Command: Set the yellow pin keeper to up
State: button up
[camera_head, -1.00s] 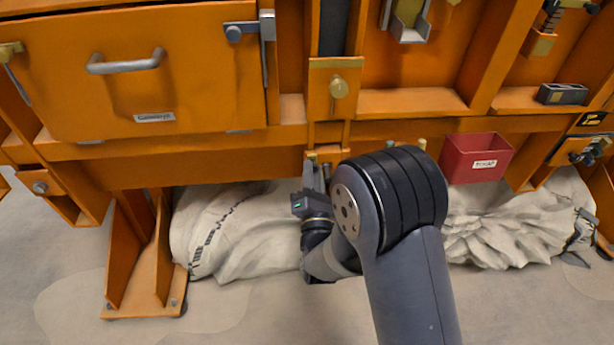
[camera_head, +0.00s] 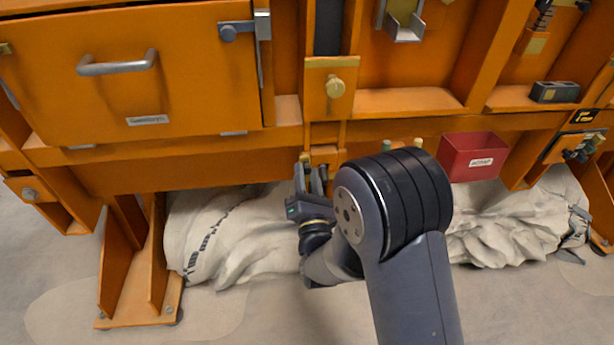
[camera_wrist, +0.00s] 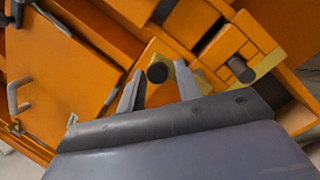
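In the wrist view, a dark round knob end (camera_wrist: 157,73) stands in front of a yellowish plate on the orange frame; I cannot tell for certain that this is the yellow pin keeper. My gripper (camera_wrist: 158,88) is open, with one grey finger on each side of this knob; contact cannot be told. A second dark knob (camera_wrist: 241,70) sits to the right by a yellow bracket (camera_wrist: 268,62). In the head view my gripper (camera_head: 309,178) points up below the frame's lower beam, just under small yellow parts (camera_head: 318,160) that it partly hides.
A brass knob (camera_head: 335,87) sits on an orange plate above. A drawer-like orange panel with a grey handle (camera_head: 117,64) is at left. A red bin (camera_head: 473,157) hangs at right. Pale sacks (camera_head: 235,235) lie under the frame, close behind my arm.

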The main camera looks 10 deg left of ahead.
jog(key=shift+o, duration=0.8)
jog(key=shift+r, duration=0.1)
jog(key=v, duration=1)
jog(key=shift+s+f, duration=0.2)
jog(key=shift+s, duration=0.15)
jog(key=shift+d, duration=0.1)
jog(key=x, duration=1)
jog(key=shift+w+r, duration=0.2)
jog(key=shift+w, duration=0.05)
jog(key=shift+w+r, duration=0.15)
jog(key=shift+w, duration=0.05)
jog(key=shift+m, duration=0.4)
jog(key=shift+s, duration=0.1)
